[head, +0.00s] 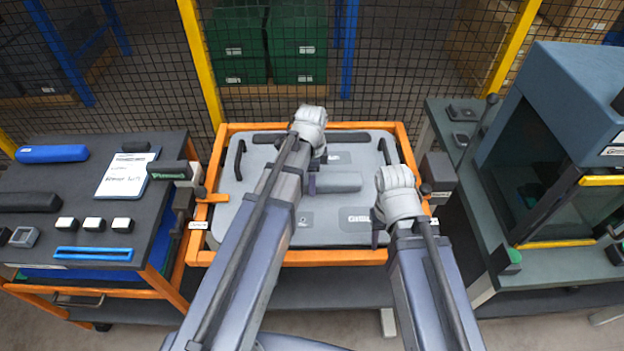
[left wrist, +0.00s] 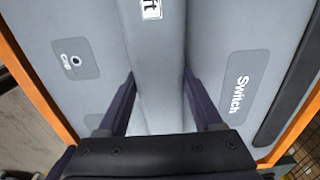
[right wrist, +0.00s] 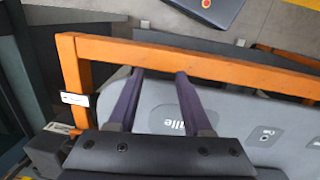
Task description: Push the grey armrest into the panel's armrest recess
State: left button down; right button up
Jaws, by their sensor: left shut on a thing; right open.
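The grey armrest (head: 340,182) lies across the middle of the grey door panel (head: 262,190), which sits in an orange frame. My left gripper (head: 312,186) is shut on the armrest near its left end. In the left wrist view the fingers (left wrist: 158,80) stand on both sides of the armrest (left wrist: 158,50). The armrest recess is hidden; I cannot tell how deep the armrest sits. My right gripper (head: 378,238) is open and empty over the panel's lower right part. In the right wrist view its fingers (right wrist: 160,75) point toward the orange frame (right wrist: 200,62).
Black handle-like strips (head: 240,160) lie near the panel's edges. A dark table (head: 30,175) at the left holds a clipboard (head: 128,175), a blue roll and small blocks. A blue-grey machine (head: 560,110) stands on the right bench. A mesh fence closes the back.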

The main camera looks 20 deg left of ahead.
pick_arm(q)
grip_release()
jog(key=shift+r, duration=0.15)
notch_tip(320, 180, up, 8)
jog(key=p, duration=0.8)
jog(key=shift+f, duration=0.2)
